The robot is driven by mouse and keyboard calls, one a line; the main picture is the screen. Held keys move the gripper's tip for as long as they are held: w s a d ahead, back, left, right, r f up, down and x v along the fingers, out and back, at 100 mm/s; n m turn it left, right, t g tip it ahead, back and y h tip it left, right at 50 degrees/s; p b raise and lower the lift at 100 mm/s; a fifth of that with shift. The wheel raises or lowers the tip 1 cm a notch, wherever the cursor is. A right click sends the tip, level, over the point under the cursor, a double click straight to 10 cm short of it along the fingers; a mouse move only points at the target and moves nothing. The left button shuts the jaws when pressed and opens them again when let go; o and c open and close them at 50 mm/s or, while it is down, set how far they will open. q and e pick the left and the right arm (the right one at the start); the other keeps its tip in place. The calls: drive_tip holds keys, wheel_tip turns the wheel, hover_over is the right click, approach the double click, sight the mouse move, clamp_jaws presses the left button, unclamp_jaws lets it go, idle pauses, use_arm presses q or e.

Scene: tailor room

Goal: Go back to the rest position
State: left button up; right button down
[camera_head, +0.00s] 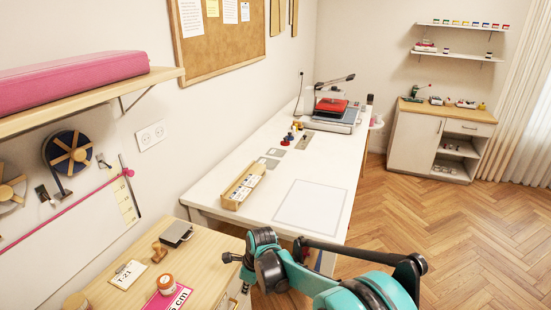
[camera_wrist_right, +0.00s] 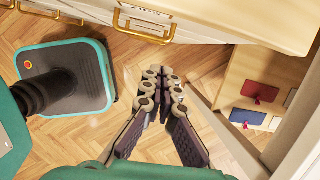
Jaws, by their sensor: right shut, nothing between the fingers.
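My right gripper (camera_wrist_right: 161,86) shows in the right wrist view, its fingers together and empty over the wooden floor. It touches nothing that I can see there. In the head view my right arm comes in from the bottom right and bends in front of the white table (camera_head: 335,190); its fingers are hard to make out there. My left gripper and arm are not seen.
A wooden cabinet (camera_head: 130,250) stands front left, and drawers with brass handles (camera_wrist_right: 145,32) lie close above my gripper in the wrist view. A shelf holds a red notebook (camera_wrist_right: 258,91) and a blue notebook (camera_wrist_right: 247,117). Floor (camera_head: 440,240) at right is clear.

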drive_tip(key=s+d+r+n+t, duration=0.2)
drive_tip(key=s+d+r+n, duration=0.25)
drive_tip(key=d+r, duration=0.35)
drive_tip(key=s+d+r+n+t, duration=0.1)
drive_tip(key=s+d+r+n, duration=0.2)
drive_tip(key=d+r+n, duration=0.45)
drive_tip(key=s+d+f+n+t+h, duration=0.2)
drive_tip(key=s+d+n+t, duration=0.1)
drive_tip(key=s+d+n, duration=0.6)
drive_tip(key=s+d, duration=0.4)
drive_tip(key=shift+d+n+h, duration=0.25)
drive_tip(key=shift+n+h, duration=0.05)
